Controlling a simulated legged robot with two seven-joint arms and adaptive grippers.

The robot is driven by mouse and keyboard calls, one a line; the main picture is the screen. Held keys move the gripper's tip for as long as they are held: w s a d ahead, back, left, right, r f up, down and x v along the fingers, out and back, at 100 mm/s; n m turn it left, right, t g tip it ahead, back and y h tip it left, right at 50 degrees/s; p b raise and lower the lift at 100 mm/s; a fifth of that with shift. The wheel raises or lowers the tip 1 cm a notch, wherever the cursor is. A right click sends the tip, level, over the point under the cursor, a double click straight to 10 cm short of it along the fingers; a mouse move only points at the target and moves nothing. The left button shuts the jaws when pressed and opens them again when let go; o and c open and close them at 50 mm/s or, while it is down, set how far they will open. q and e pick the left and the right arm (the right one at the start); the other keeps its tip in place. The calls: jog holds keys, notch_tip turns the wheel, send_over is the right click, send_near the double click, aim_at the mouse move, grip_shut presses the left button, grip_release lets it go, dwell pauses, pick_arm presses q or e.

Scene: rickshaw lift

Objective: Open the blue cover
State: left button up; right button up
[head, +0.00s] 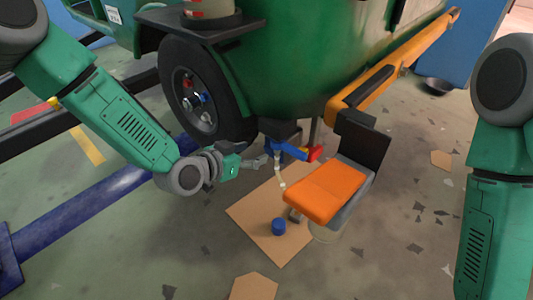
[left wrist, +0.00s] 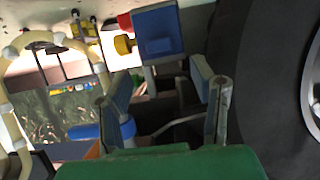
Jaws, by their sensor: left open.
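My left gripper (head: 256,161) is open and empty beside the wheel, its fingers pointing right. In the left wrist view its two fingers (left wrist: 165,98) stand apart. Beyond and above them is a blue square piece (left wrist: 157,34) with a yellow knob and red part at its left; it looks like the blue cover, apart from the fingers. In the head view a blue part (head: 290,150) with a red end sits under the green body, just right of my fingertips. I cannot tell if these are the same piece. My right gripper is out of view; only the arm shows.
A black wheel (head: 203,92) is close by my left gripper. The green rickshaw body (head: 280,60) overhangs it. An orange-seated stool (head: 328,190) stands right of the gripper. A blue cap (head: 278,227) lies on the cardboard (head: 262,240). A blue beam (head: 95,205) crosses the left floor.

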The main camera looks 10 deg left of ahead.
aim_at(267, 149)
pick_arm(q)
jog(key=b+x, duration=0.1)
jog(key=x, duration=0.5)
jog(key=shift+w+d+f+b, duration=0.15)
jog(key=shift+w+f+b, duration=0.05)
jog(key=shift+b, duration=0.2)
